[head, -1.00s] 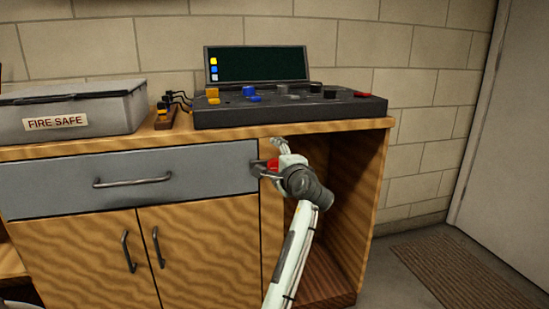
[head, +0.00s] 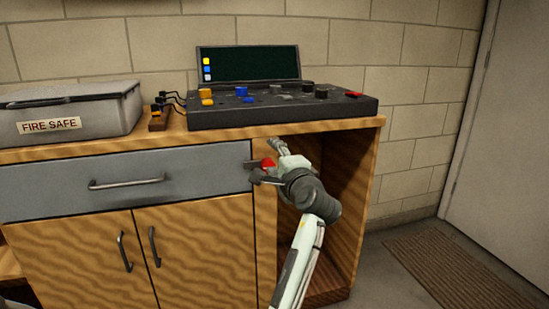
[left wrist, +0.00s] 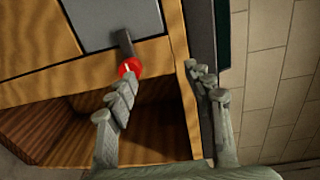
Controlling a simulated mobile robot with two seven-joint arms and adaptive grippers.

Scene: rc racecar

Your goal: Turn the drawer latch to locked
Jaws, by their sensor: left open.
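The grey drawer front (head: 125,180) sits flush in the wooden cabinet. At its right end is the latch, with a red part (head: 268,162) on the wood and a dark bar reaching left over the drawer's edge. In the left wrist view the latch's red collar (left wrist: 129,68) and dark bar (left wrist: 124,41) show clearly, the bar lying over the grey drawer face. My left gripper (head: 265,160) is open at the latch. In the left wrist view its fingers (left wrist: 155,92) are spread, one tip close below the red collar; contact is unclear. My right gripper is not seen.
A black control console (head: 290,110) and a grey fire safe box (head: 70,112) stand on the cabinet top. An open cubby (head: 340,190) lies right of the latch. Two cupboard doors with handles are below the drawer. A wall stands behind.

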